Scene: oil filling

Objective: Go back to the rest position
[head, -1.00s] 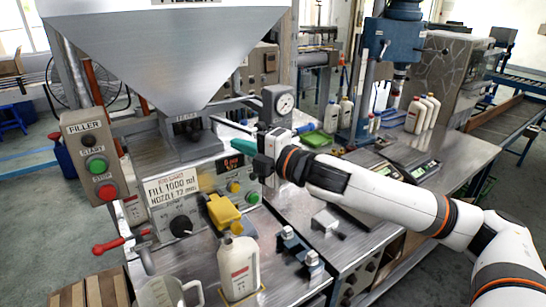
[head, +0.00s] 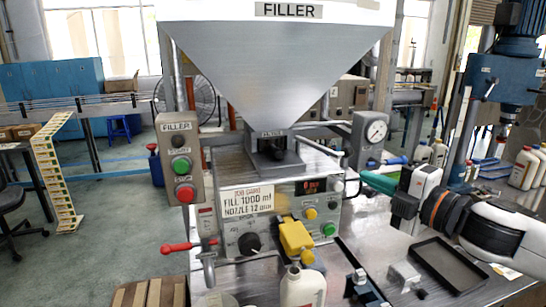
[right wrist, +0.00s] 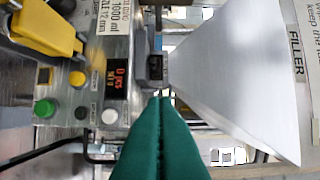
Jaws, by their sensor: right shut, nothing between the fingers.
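My right gripper (head: 366,178) reaches in from the right in the head view. Its teal fingers are closed together, with nothing between them. They are beside the right side of the filler's control panel (head: 320,207), below the pressure gauge (head: 372,131). In the right wrist view the closed teal fingers (right wrist: 161,102) point toward the steel hopper (right wrist: 225,75) and the panel. I cannot tell the exact gap to the panel. My left gripper is not in view.
A white bottle (head: 303,290) stands under the yellow nozzle piece (head: 296,237). A red-handled valve (head: 178,247) sticks out at the left. A dark tray (head: 452,266) lies on the bench below my right arm. Several white bottles (head: 524,167) stand at the far right.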

